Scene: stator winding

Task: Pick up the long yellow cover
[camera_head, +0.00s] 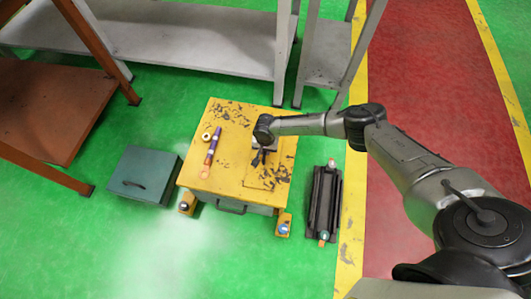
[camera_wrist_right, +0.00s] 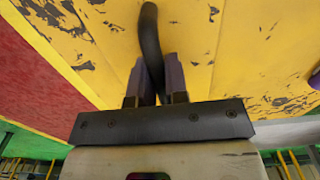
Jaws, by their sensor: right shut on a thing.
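The worn yellow surface (camera_head: 228,178) tops a low cabinet in the middle of the head view. A faint outline marks a panel (camera_head: 257,181) at its right side, which seems to be the long yellow cover. My right gripper (camera_head: 259,159) points down over this side. In the right wrist view its two fingers (camera_wrist_right: 154,82) are shut on a dark curved handle (camera_wrist_right: 150,35) against the yellow surface (camera_wrist_right: 190,38). I cannot tell whether the cover is lifted. My left gripper is not in view.
A purple-and-orange tool (camera_head: 212,151) and a small ring (camera_head: 206,137) lie on the yellow top's left side. A teal box (camera_head: 143,174) stands left of the cabinet. A long black item (camera_head: 324,204) lies on the floor to the right. Grey shelving (camera_head: 190,35) stands behind.

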